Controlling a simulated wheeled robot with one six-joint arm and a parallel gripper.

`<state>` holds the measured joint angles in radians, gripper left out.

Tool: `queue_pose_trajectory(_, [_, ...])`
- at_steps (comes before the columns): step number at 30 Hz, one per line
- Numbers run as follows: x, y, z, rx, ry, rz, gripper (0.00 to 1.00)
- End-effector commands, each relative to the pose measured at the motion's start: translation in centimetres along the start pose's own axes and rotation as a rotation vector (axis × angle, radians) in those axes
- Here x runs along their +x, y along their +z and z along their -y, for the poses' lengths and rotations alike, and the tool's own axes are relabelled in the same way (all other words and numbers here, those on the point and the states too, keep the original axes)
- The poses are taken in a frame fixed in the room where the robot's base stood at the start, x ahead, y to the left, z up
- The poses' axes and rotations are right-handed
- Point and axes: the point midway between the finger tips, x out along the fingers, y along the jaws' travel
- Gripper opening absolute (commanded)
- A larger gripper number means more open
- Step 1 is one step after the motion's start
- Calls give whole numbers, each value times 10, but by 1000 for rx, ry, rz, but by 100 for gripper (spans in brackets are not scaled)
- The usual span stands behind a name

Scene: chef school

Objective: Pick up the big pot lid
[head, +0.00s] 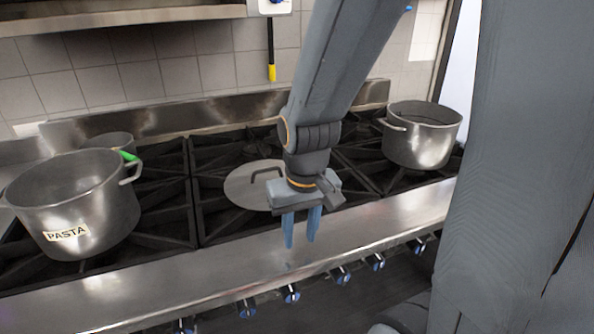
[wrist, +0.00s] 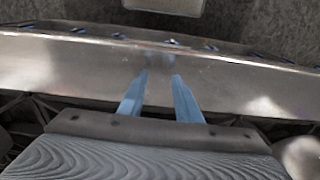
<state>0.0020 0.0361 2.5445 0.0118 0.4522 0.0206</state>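The big pot lid (head: 243,186) is a round, flat metal disc with a dark bar handle (head: 268,172). It lies on the black stove grates in the middle of the head view, and my arm and gripper hide its right part. My gripper (head: 301,243) points down in front of the lid, over the steel front edge of the stove. Its two blue fingers are apart with nothing between them. In the wrist view the fingers (wrist: 160,75) show over the steel edge, and the lid is not seen there.
A large pot labelled PASTA (head: 75,205) stands on the left, with a smaller pot (head: 108,141) behind it. Another pot (head: 421,140) stands at the right on the grates. Blue-marked knobs (head: 291,293) line the stove front. A tiled wall (head: 180,77) rises behind.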

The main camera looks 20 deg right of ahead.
Motion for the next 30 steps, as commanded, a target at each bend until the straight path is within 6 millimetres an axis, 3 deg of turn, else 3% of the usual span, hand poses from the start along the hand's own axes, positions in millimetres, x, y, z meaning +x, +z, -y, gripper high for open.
queue_pose_trajectory(5, [-9,-55,-1,315,-36,47,31])
queue_pose_trajectory(12, [-28,-168,-12,1035,-134,205,31])
queue_pose_trajectory(18, [-44,-231,-17,1420,-196,337,31])
queue_pose_trajectory(22, [-48,-247,-17,1521,-211,384,31])
queue_pose_trajectory(30, [-27,-247,-6,1540,-212,396,31])
